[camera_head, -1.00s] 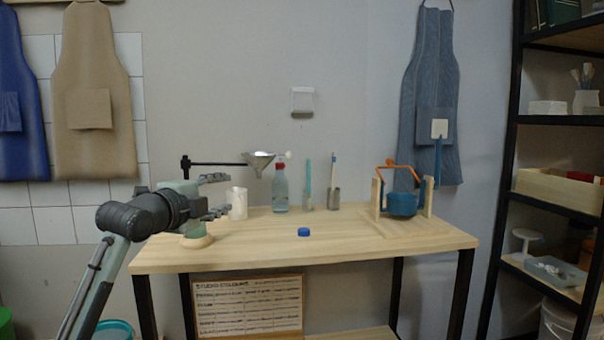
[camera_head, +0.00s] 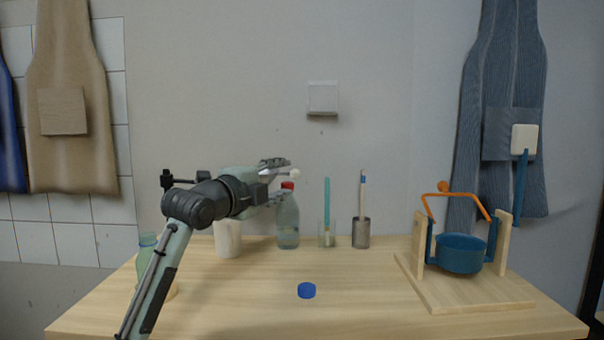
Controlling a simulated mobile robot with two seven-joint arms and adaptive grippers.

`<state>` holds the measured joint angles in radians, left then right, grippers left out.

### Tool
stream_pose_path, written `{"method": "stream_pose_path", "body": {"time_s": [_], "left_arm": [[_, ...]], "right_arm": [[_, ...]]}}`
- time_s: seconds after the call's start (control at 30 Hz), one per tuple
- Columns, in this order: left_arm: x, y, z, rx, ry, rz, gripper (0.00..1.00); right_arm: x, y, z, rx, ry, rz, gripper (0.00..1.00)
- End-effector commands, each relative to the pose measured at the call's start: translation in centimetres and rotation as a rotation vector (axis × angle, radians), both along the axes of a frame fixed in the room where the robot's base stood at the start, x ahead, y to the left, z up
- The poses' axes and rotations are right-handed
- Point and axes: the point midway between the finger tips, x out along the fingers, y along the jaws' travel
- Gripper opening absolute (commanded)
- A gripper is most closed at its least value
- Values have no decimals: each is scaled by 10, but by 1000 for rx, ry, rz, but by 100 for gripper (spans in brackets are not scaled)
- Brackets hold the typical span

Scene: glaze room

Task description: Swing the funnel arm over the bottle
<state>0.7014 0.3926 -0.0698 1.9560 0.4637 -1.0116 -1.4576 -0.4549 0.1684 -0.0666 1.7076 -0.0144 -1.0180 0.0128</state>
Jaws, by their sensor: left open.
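The funnel arm's black post and clamp (camera_head: 168,181) show at the left, behind my left arm. Most of its rod and the funnel are hidden behind my gripper; the white knob (camera_head: 295,174) at its end shows just beyond my fingers. My left gripper (camera_head: 284,180) is open, pointing right, with its fingers above and below the knob's height; I cannot tell whether they touch anything. A greenish open bottle (camera_head: 147,243) stands at the table's left on a round wooden base, partly hidden by my arm.
A white cup (camera_head: 228,240), a glass with a teal stick (camera_head: 327,234) and a metal holder (camera_head: 361,233) stand along the back. A blue cap (camera_head: 306,290) lies mid-table. A blue pot (camera_head: 460,254) hangs in a wooden stand at right. The front centre is clear.

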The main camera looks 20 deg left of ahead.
Motion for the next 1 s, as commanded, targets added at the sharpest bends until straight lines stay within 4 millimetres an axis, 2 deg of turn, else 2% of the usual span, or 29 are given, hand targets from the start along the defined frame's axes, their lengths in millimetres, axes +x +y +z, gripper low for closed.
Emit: {"method": "stream_pose_path", "body": {"time_s": [0.2, 0.4, 0.77, 1.0], "left_arm": [[36, -9, 1, -4, 3, -2, 43], [60, -13, 0, -3, 3, -1, 43], [66, -14, -1, 0, 1, 0, 43], [66, -14, -1, 0, 2, 0, 15]], "right_arm": [[-13, -4, -19, -15, 22, 17, 48], [-22, -8, -34, -24, 36, 30, 48], [-25, -8, -39, -26, 38, 33, 48], [-25, -8, -39, -26, 38, 33, 48]]}}
